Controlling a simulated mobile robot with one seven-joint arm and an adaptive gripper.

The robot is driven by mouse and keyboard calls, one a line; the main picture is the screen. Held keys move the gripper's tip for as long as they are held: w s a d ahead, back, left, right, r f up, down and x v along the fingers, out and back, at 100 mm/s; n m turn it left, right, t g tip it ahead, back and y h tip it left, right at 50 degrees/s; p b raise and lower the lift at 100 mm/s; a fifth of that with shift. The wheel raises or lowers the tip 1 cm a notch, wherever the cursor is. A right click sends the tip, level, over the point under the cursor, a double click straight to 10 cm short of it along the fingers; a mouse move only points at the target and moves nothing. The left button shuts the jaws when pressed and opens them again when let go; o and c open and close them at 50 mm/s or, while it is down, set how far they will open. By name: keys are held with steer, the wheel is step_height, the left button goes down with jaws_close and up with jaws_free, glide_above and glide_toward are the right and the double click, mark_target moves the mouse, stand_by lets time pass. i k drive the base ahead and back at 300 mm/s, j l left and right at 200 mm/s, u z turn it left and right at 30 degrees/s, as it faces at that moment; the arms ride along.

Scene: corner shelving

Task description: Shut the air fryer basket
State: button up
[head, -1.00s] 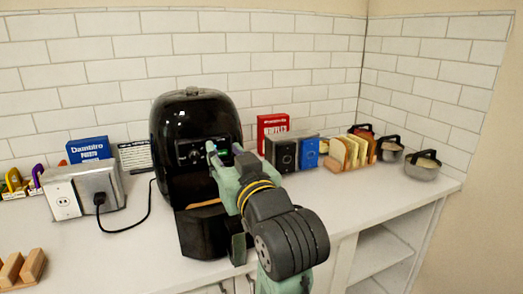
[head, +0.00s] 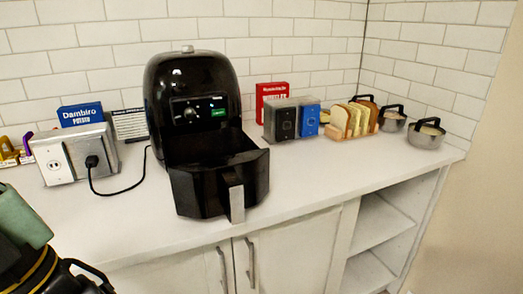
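The black air fryer (head: 193,85) stands on the white counter against the tiled wall. Its black basket (head: 205,188) is pulled well out at the front, so its open top shows. The basket's metal handle (head: 236,200) points toward me, near the counter's front edge. Part of my arm, teal and black with yellow bands, shows at the lower left corner, well apart from the basket. A black curved piece at its end may belong to my gripper, but the fingertips cannot be made out. Nothing touches the handle.
A metal socket box (head: 75,152) with a plugged cord stands left of the fryer. To the right are a dark switch box (head: 283,122), a bread rack (head: 350,122) and metal pots (head: 424,134). The counter right of the basket is clear. Cabinet handles (head: 250,263) are below.

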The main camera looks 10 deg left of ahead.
mark_target(212, 173)
steer(key=k+j+u, duration=0.15)
steer(key=j, duration=0.35)
steer(key=k+j+u, duration=0.15)
steer(key=j, duration=0.35)
steer(key=j+u, duration=0.15)
steer(key=j, duration=0.35)
